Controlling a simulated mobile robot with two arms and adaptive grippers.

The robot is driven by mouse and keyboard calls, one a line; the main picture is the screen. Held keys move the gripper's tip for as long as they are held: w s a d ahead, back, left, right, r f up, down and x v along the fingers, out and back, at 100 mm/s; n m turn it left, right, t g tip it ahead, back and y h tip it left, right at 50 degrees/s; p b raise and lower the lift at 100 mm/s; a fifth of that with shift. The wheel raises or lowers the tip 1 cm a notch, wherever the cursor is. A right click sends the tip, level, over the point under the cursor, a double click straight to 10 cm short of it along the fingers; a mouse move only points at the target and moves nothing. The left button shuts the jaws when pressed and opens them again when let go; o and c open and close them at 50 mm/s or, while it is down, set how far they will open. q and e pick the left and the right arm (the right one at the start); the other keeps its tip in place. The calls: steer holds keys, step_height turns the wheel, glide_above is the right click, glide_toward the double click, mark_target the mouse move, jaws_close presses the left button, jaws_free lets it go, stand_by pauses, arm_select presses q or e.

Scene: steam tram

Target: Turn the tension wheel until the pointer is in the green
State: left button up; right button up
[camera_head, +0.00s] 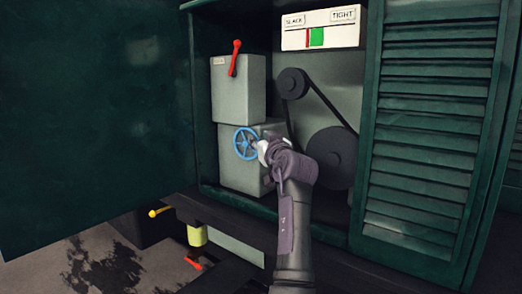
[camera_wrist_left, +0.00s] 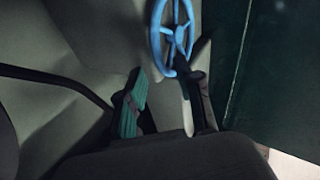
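The blue tension wheel (camera_head: 245,143) is mounted on the front of a grey box inside the open cabinet. My left gripper (camera_head: 262,152) is at the right side of the wheel. In the left wrist view the wheel (camera_wrist_left: 172,32) is at the top, and the gripper's fingers (camera_wrist_left: 163,98) are spread apart. One dark finger overlaps the wheel's lower rim; I cannot tell if they touch. The white gauge (camera_head: 345,36) reads SLACK to TIGHT. A narrow red mark, seemingly the pointer (camera_head: 307,38), is at the left edge of the green band (camera_head: 317,37). My right gripper is not in view.
A red lever (camera_head: 235,58) stands on the upper grey box. A belt runs round a small pulley (camera_head: 292,83) and a large pulley (camera_head: 333,157) right of the wheel. Dark green doors flank the opening, the right one louvred (camera_head: 425,130). A yellow-ended handle (camera_head: 160,211) is below left.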

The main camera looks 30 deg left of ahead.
arm_select(q)
step_height(320, 180, up, 7)
steer(key=shift+f, duration=0.1)
steer(key=shift+c, duration=0.3)
stand_by(1.6)
steer(key=shift+c, duration=1.1)
